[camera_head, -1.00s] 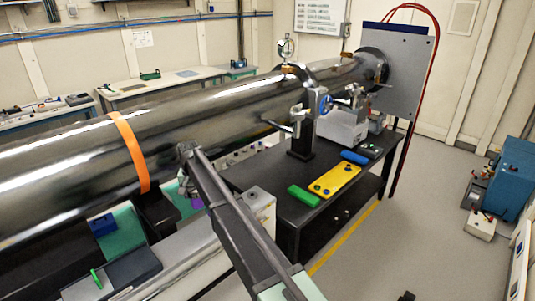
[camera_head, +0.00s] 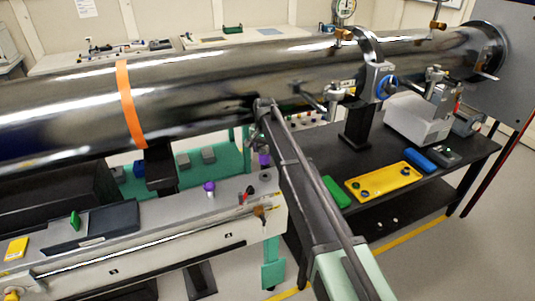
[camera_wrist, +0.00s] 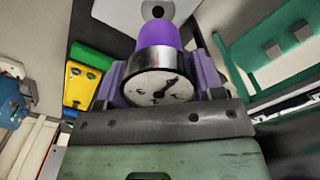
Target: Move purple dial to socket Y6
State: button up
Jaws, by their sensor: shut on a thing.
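My gripper (camera_wrist: 160,82) is shut on the purple dial (camera_wrist: 162,36), which has a purple body, a metal ring and a white face with a dark pointer. Its purplish fingers stand on both sides of the dial. In the head view, purple (camera_head: 264,158) shows below the end of my arm, over the right part of the pale bench; dial and fingers are too small to tell apart there. A dark round spot (camera_head: 265,177) lies on the bench just below it. A pale round part with a dark centre (camera_wrist: 157,11) shows beyond the dial. I cannot read any socket label.
Another purple-topped piece (camera_head: 209,188) stands on the pale bench, with a small red-and-black part (camera_head: 247,194) to its right. The large steel pipe (camera_head: 190,90) runs behind my arm. A black table (camera_head: 320,155) holds a yellow plate (camera_head: 384,182) and a green block (camera_head: 336,192).

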aim_at(266, 162)
jog(key=shift+d+f+b, duration=0.15)
jog(key=shift+f+b, duration=3.2)
jog(key=shift+f+b, duration=0.55)
jog(key=shift+b, duration=0.05)
jog(key=o, duration=1.1)
notch_tip(266, 162, up, 11)
jog(key=p, duration=1.1)
jog(key=shift+f, duration=0.1)
